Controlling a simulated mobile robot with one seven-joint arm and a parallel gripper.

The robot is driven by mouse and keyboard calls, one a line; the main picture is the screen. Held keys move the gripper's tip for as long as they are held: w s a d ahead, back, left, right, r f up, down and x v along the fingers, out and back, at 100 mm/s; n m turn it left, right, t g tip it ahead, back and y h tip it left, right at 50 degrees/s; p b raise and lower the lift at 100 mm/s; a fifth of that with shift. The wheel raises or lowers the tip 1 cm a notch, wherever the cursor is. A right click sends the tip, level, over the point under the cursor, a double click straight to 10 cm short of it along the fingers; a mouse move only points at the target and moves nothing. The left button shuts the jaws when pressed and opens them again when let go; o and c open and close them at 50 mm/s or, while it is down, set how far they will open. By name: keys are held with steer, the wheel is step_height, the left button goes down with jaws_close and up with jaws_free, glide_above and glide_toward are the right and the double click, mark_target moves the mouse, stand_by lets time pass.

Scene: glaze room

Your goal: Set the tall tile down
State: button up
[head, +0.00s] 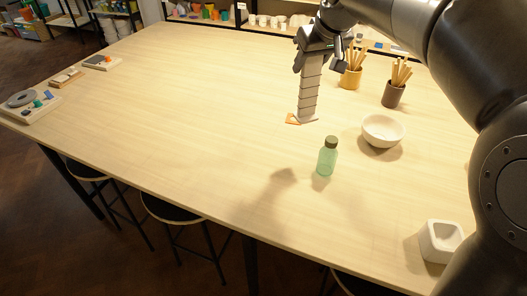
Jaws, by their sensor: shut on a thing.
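The tall tile (309,92) is a narrow grey upright piece with dark bands across it and a wider foot at its lower end. My gripper (318,56) is shut on its upper end and holds it nearly upright over the far middle of the table (180,100). The foot is at or just above the tabletop; I cannot tell whether it touches. A small orange piece (292,119) shows at the left of the foot, partly hidden by it.
A green bottle (327,160) stands in front, with a cream bowl (383,131) to its right. Tool-filled yellow (350,79) and brown (393,95) cups stand behind. A white square pot (440,242) is at front right. The table's left and middle are mostly clear.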

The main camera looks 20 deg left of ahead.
mark_target(305, 81)
step_height(305, 81, down, 4)
steer(key=shift+a+f, duration=0.1)
steer(key=shift+f, duration=0.15)
steer(key=shift+s+a+f, duration=0.1)
steer(key=shift+a+f, duration=0.1)
steer(key=shift+f, duration=0.1)
steer(key=s+a+f, duration=0.1)
steer(key=a+f, duration=0.9)
steer(key=a, duration=0.1)
steer(key=shift+f, duration=0.4)
steer(key=shift+s+f, duration=0.1)
steer(key=o, duration=1.4)
steer(key=shift+f, duration=0.1)
steer(key=shift+o, duration=0.2)
